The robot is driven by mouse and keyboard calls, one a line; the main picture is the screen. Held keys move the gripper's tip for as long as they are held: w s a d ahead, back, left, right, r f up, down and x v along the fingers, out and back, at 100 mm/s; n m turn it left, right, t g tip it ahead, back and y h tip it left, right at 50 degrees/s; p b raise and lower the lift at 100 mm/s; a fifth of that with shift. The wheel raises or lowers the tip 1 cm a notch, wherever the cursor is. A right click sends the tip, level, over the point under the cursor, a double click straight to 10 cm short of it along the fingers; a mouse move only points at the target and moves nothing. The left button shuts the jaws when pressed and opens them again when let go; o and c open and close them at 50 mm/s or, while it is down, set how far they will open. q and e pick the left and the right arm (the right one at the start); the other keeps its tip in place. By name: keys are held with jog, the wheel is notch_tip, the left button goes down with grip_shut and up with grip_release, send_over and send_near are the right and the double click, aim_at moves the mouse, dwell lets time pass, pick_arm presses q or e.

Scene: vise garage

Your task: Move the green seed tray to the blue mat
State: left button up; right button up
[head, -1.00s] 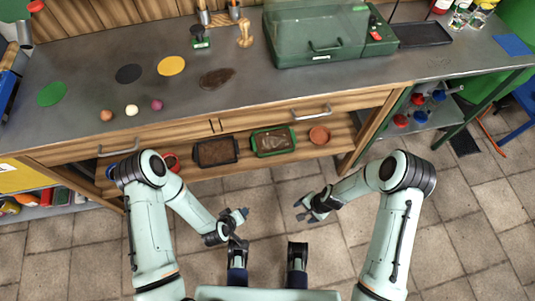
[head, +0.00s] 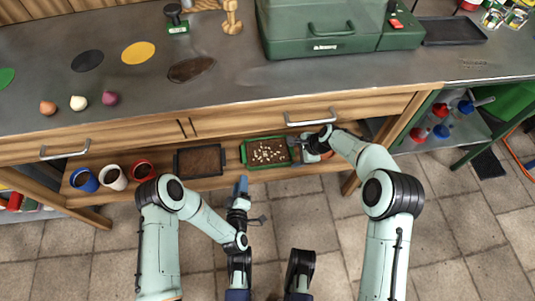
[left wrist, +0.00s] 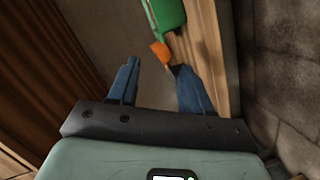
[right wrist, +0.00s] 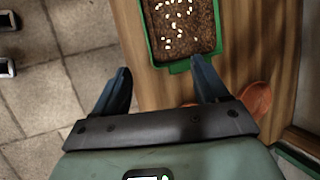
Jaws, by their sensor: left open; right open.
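The green seed tray (head: 268,153), green-rimmed with dark soil and pale seeds, lies on the low wooden shelf under the drawers. My right gripper (head: 312,146) is open at the tray's right end. In the right wrist view, the near end of the tray (right wrist: 180,67) shows just beyond the open fingers (right wrist: 161,75), apparently not gripped. My left gripper (head: 246,197) is open and empty in front of the shelf. In the left wrist view its fingers (left wrist: 153,80) are apart with nothing between them. The blue mat is in no current view.
A dark tray (head: 200,161) lies left of the seed tray; blue (head: 85,180), white (head: 113,177) and red (head: 143,171) pots stand farther left. A terracotta pot (right wrist: 256,100) is beside my right finger. A drawer handle (head: 312,119) sticks out above.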

aim_at(244, 159)
pick_arm(q)
jog(key=w+f, duration=0.1)
jog(key=w, duration=0.7)
jog(key=w+f, duration=0.1)
jog(key=w, duration=0.4)
jog(key=shift+a+f, duration=0.3)
jog(key=shift+f, duration=0.05)
pick_arm(e)
jog(key=x, duration=0.7)
jog(key=shift+a+f, duration=0.1)
jog(key=shift+f, duration=0.1)
pick_arm(q)
grip_shut()
pick_arm(e)
jog(key=c, duration=0.9)
grip_shut()
pick_arm(q)
jog(key=shift+d, duration=0.1)
jog(key=shift+d, duration=0.1)
pick_arm(e)
jog(key=shift+f, duration=0.1)
